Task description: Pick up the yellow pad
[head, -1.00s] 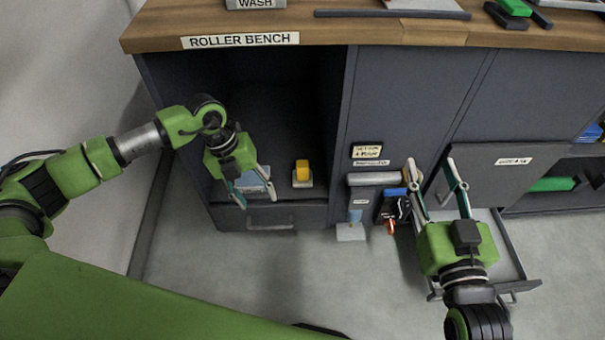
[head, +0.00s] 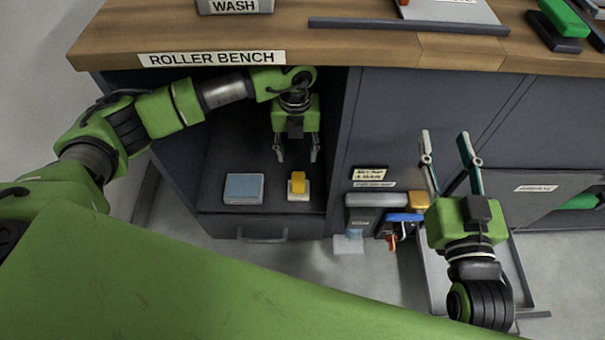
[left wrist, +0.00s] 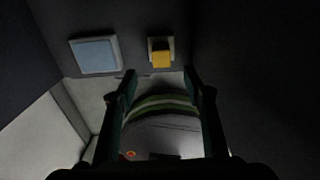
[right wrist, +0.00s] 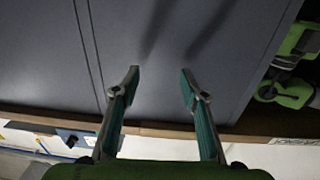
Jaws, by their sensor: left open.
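The yellow pad (head: 298,182) sits on a small white base on the floor of the open cabinet bay under the bench. It also shows in the left wrist view (left wrist: 161,58), beyond the fingertips. My left gripper (head: 297,158) is open and empty inside the bay, just behind and above the pad in the head view, with its fingers pointing down. It is apart from the pad. My right gripper (head: 447,145) is open and empty in front of the closed cabinet doors, and its spread fingers show in the right wrist view (right wrist: 160,75).
A blue pad (head: 244,188) on a pale base lies left of the yellow one. The bay's side walls and the wooden bench top (head: 350,30) close in around my left arm. An open drawer (head: 520,275) stands below my right gripper. Small tools hang on a holder (head: 375,200).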

